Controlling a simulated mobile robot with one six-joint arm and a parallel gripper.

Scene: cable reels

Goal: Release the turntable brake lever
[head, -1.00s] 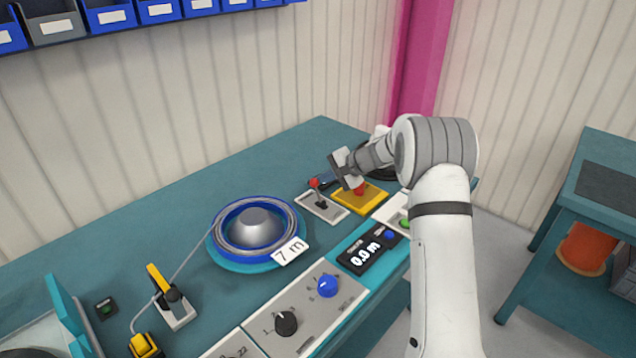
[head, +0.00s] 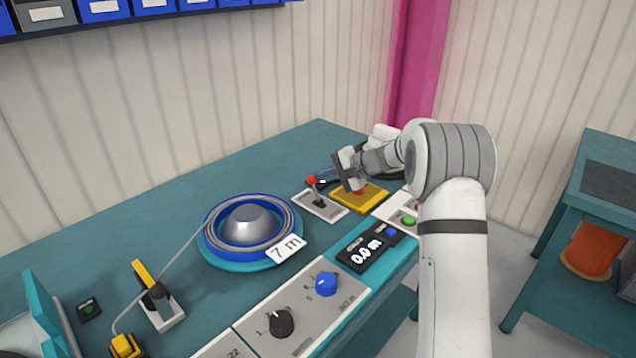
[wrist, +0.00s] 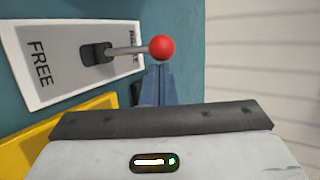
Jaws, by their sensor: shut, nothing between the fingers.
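The brake lever's red knob (head: 311,181) tops a short metal rod on a pale plate (head: 321,206) beside the turntable (head: 208,250). In the wrist view the plate (wrist: 60,65) reads FREE at its left end; the label at the other end is partly covered. The rod leans away from FREE, and the red knob (wrist: 162,47) lies over that other end. My gripper (head: 324,182) is shut and empty close beside the knob. In the wrist view its fingertips (wrist: 161,70) end right by the knob; I cannot tell whether they touch.
A reel of grey cable (head: 247,226) with a 7 m tag is on the turntable. A 0.0 m display (head: 366,249) and a dial panel (head: 300,305) line the front edge.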

